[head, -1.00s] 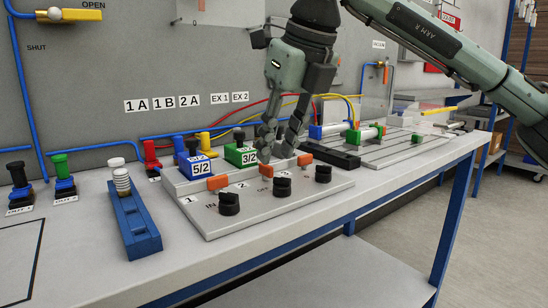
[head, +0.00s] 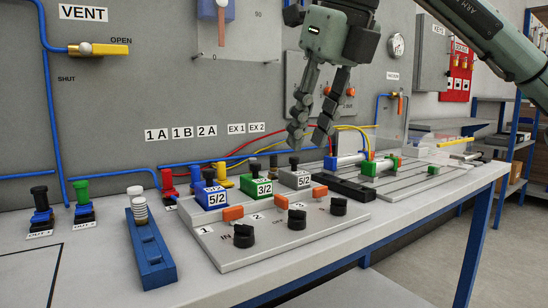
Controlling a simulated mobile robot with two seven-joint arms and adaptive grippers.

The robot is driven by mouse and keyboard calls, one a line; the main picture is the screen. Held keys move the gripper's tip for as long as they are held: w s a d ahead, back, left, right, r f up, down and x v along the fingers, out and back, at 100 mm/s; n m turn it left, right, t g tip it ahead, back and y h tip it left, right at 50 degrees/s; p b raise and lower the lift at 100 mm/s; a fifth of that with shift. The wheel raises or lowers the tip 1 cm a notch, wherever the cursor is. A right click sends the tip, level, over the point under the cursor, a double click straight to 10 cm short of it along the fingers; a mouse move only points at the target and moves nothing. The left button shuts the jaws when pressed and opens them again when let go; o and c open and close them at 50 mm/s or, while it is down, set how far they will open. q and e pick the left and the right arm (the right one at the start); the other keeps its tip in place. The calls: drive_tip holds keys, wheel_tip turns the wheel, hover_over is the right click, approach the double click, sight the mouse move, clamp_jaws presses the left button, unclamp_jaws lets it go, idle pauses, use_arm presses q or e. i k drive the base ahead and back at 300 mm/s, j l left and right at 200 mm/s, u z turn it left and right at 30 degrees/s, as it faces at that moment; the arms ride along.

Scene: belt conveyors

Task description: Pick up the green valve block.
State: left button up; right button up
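The green valve block (head: 262,188), labelled 3/2 with a dark knob on top, sits upright at the back of the light grey panel on the bench. A blue block (head: 211,196) labelled 5/2 stands to its left and a grey block (head: 294,177) labelled 5/2 to its right. My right gripper (head: 307,142) is open and empty. Its fingers point down, above and slightly right of the grey block, apart from the green one. My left gripper is not in view.
Orange-tabbed slots and black knobs (head: 297,219) line the panel front. A blue rail (head: 150,252) with a white stack lies left. Yellow and red hoses (head: 262,145) run behind the blocks. Cylinders (head: 343,161) and a black bar (head: 343,189) lie right.

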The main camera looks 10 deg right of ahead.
sight(255, 186)
drive_tip(key=k+l, duration=0.3)
drive_tip(key=k, duration=0.15)
drive_tip(key=k+l, duration=0.25)
drive_tip(key=k, duration=0.2)
drive_tip(key=k+l, duration=0.3)
drive_tip(key=k, duration=0.15)
